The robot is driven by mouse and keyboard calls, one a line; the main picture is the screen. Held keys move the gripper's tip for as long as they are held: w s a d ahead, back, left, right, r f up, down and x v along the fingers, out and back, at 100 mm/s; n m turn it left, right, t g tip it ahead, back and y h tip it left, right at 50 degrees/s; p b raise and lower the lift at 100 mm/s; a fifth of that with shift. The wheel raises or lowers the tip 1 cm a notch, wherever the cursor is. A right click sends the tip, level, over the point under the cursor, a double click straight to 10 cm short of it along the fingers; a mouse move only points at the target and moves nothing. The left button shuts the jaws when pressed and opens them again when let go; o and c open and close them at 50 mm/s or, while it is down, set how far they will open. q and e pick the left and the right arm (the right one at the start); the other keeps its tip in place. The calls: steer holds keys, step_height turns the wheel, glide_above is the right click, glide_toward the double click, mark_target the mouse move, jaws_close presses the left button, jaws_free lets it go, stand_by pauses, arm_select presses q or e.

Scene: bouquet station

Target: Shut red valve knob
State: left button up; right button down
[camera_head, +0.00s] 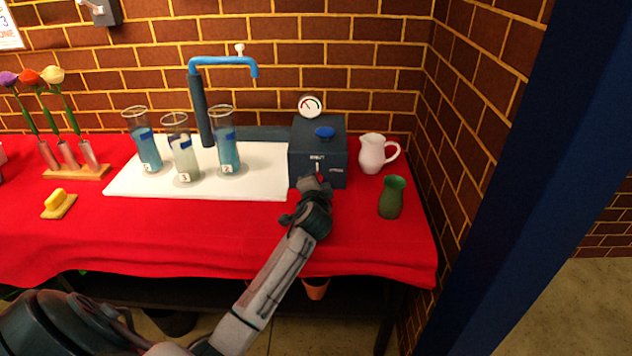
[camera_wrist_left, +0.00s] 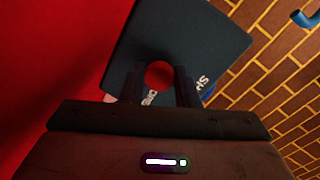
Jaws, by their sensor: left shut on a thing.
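The red valve knob (camera_wrist_left: 159,74) is on the front of a dark grey-blue box (camera_head: 305,150) at the right of the table. My left gripper (camera_head: 318,182) reaches the front of this box in the head view. In the left wrist view the fingers of my left gripper (camera_wrist_left: 167,88) stand on either side of the red knob and are shut on it. In the head view only a little red shows at the fingertips. "SHUT" is lettered on the box front, with "OPEN" lettering to its right. My right gripper is not in view.
A gauge (camera_head: 311,106) and a blue knob (camera_head: 324,132) top the box. A white pitcher (camera_head: 372,155) and green vase (camera_head: 391,198) stand to its right. Left are a white mat (camera_head: 250,185), several labelled cylinders, a blue tap (camera_head: 222,61) and a flower rack (camera_head: 77,172).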

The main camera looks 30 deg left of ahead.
arm_select(q)
steer(key=shift+f, duration=0.1)
stand_by(0.3)
steer(key=o, duration=1)
steer(key=shift+c, duration=0.2)
steer(key=v, duration=1)
steer(key=shift+s+d, duration=0.2)
steer(key=shift+s, duration=0.2)
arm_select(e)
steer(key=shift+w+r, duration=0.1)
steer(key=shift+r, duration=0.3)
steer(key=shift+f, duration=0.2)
